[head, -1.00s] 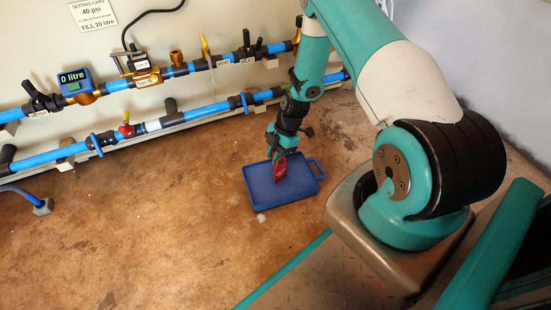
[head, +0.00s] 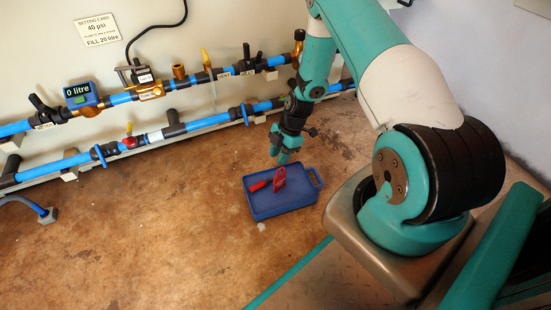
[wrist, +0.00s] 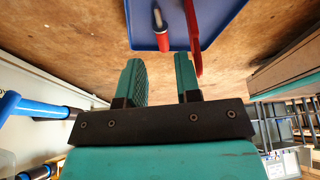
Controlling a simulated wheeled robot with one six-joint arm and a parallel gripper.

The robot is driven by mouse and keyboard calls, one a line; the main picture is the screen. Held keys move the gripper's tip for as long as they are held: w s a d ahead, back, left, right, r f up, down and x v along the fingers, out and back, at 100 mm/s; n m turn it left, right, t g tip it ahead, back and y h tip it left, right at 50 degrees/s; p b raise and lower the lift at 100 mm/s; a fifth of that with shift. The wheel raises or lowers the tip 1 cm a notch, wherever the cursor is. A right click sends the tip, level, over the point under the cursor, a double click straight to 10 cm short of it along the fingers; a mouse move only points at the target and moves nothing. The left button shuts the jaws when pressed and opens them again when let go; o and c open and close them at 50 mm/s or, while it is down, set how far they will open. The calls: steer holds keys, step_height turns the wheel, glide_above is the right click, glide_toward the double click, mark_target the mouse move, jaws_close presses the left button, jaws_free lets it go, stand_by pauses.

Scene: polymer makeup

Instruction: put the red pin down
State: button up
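The red pin (head: 259,186) lies in the left part of a blue tray (head: 290,202) on the floor. In the wrist view the pin (wrist: 160,28) shows a red body and a pale metal part, inside the tray (wrist: 218,18). My gripper (head: 284,158) is above the tray's far edge, apart from the pin. In the wrist view my gripper (wrist: 160,62) has its two fingers spread with nothing between them.
A red tag-like piece (head: 279,178) stands upright in the tray, right of the pin; it shows edge-on in the wrist view (wrist: 195,38). Blue pipes (head: 205,121) with valves run along the wall behind.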

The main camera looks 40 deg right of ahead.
steer(key=p+v, duration=0.4)
steer(key=v, duration=0.4)
steer(key=a+r+m, duration=0.2)
steer(key=a+r, duration=0.6)
steer(key=r, duration=0.4)
steer(key=a+r+m, duration=0.3)
steer(key=a+r, duration=0.5)
steer(key=r, duration=0.3)
steer(key=s+a+r+m, duration=0.2)
steer(key=s+a+r, duration=0.3)
steer(key=s, duration=0.5)
steer(key=s+a+r+m, duration=0.3)
steer(key=s+a+r, duration=0.3)
steer(key=s+r, duration=0.3)
steer(key=shift+s+m, duration=0.3)
steer(key=shift+s, duration=0.4)
step_height(320, 180, up, 50)
steer(key=p, duration=4.9)
